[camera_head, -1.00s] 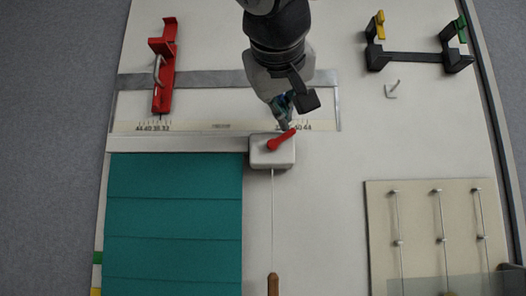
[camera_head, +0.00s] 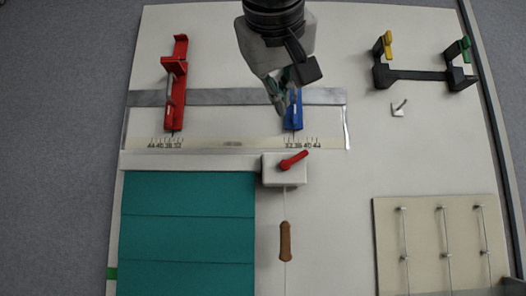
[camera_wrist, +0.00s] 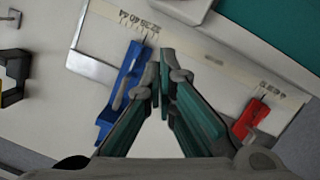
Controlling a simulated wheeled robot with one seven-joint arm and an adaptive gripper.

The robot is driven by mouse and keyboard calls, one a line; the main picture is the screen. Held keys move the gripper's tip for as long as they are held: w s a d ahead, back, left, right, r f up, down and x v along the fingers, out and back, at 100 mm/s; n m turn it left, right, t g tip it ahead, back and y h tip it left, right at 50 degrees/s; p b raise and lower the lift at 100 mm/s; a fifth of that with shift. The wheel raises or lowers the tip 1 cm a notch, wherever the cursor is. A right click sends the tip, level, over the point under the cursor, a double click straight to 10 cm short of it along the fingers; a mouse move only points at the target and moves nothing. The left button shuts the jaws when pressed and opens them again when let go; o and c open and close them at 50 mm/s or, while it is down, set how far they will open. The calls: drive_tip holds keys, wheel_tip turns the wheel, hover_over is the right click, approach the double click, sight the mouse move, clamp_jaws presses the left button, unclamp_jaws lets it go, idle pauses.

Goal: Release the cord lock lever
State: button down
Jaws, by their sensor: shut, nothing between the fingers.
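The cord lock is a white box (camera_head: 284,176) with a red lever (camera_head: 294,160) on top, tilted up to the right. Its white edge shows at the top of the wrist view (camera_wrist: 180,8); the lever is out of sight there. A thin cord runs down from the box to a brown wooden toggle (camera_head: 285,241). The teal blind (camera_head: 187,235) hangs to the left. My gripper (camera_head: 280,108) is beyond the lock, beside the blue clamp (camera_head: 294,112), apart from the lever. In the wrist view its fingertips (camera_wrist: 162,62) meet with nothing between them.
A red clamp (camera_head: 175,95) stands on the grey rail (camera_head: 220,96) at left. A black bracket with yellow and green levers (camera_head: 420,76), a small hook (camera_head: 399,108) and a cream board with rods (camera_head: 415,250) lie at right. The table between lock and board is clear.

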drive_tip(key=v, duration=0.3)
drive_tip(key=shift+s+r, duration=0.1)
drive_tip(key=shift+s, duration=0.3)
